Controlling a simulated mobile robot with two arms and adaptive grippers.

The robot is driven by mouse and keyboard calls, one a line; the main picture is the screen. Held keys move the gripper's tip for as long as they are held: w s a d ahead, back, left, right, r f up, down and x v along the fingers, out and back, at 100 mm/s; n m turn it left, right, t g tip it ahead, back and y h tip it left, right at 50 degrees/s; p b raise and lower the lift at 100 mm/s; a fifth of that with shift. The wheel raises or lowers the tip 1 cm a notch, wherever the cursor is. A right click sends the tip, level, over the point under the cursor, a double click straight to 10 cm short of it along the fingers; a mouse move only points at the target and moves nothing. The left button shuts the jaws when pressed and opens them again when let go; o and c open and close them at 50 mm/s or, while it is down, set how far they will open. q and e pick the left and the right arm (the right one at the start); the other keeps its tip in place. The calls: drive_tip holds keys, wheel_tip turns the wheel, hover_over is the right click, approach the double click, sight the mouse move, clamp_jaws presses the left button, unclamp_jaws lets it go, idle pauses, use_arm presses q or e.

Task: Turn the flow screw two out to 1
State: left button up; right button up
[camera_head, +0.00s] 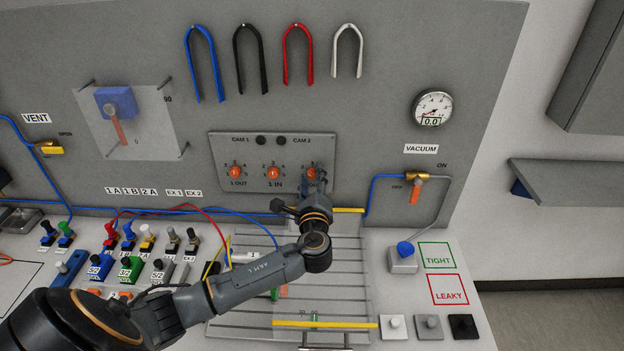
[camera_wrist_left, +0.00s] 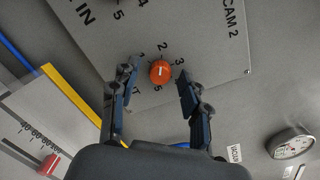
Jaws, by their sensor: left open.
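The third orange flow screw (camera_head: 312,172) is on the grey plate on the back panel, right of those labelled 1 OUT and 1 IN. Its own label is mostly covered by my left gripper (camera_head: 308,190). In the left wrist view, the orange screw (camera_wrist_left: 160,71) has a white mark and a ring of numbers around it; the mark's exact reading is unclear. My left gripper (camera_wrist_left: 158,78) is open, with one finger on each side of the screw and visible gaps to it. My right gripper is not in view.
The 1 IN screw (camera_head: 273,173) and 1 OUT screw (camera_head: 235,173) sit to the left on the same plate (camera_head: 220,150). A yellow bar (camera_head: 350,210) and slatted conveyor lie below. The vacuum gauge (camera_head: 432,108) and valve (camera_head: 415,190) are to the right.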

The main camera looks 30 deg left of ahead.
use_arm(q)
drive_tip(key=shift+c, duration=1.3)
clamp_jaws()
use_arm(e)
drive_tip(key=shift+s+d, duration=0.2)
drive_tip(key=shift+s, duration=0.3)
use_arm(q)
drive_tip(key=shift+f, duration=0.1)
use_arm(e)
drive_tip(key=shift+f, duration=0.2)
